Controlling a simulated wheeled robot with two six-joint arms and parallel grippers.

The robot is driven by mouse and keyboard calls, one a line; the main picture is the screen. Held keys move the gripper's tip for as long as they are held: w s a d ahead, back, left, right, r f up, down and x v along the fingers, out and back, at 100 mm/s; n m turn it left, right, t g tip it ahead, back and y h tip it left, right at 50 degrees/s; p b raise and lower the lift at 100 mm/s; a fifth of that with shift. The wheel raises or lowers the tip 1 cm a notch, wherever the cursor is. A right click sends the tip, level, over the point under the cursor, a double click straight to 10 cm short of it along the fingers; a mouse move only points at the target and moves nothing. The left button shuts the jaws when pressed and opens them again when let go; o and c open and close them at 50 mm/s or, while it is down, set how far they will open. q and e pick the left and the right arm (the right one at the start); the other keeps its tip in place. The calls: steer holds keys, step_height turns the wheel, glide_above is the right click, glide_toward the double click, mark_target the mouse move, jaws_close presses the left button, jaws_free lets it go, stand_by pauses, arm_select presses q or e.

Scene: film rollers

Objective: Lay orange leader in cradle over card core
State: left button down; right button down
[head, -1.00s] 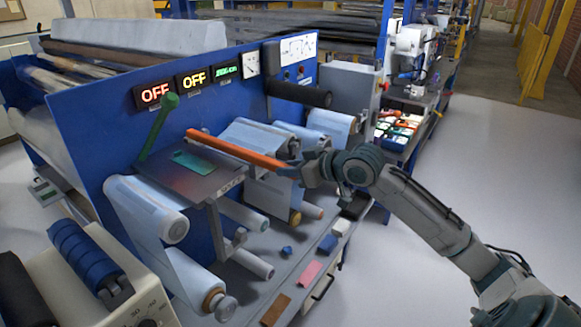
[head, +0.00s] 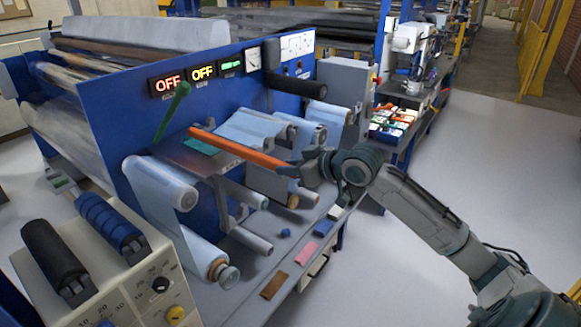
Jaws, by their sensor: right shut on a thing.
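The orange leader (head: 240,149) is a long, thin orange bar. My right gripper (head: 299,166) is shut on its right end and holds it in the air in front of the blue machine panel. The bar slants up to the left, and its far end shows in front of the panel near the green lever. Several film rolls sit below it, some with brown card-like ends, such as the lower front roll (head: 217,270) and a smaller roll (head: 292,201). I cannot tell which is the card core, or which bracket is the cradle. My left gripper is not in view.
A grey shelf (head: 178,153) with a green piece and a green lever (head: 171,112) stand behind the bar. Brown (head: 274,286) and pink (head: 306,253) cards lie on the lower ledge. A control box (head: 150,255) fills the lower left. Floor at right is clear.

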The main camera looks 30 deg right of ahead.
steer(key=shift+r, duration=0.35)
steer(key=shift+s+a+r, duration=0.15)
steer(key=shift+s+r, duration=0.05)
steer(key=shift+r, duration=0.95)
steer(key=shift+w+r, duration=0.1)
steer(key=shift+r, duration=0.3)
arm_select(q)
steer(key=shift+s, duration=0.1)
arm_select(e)
steer(key=shift+r, duration=0.75)
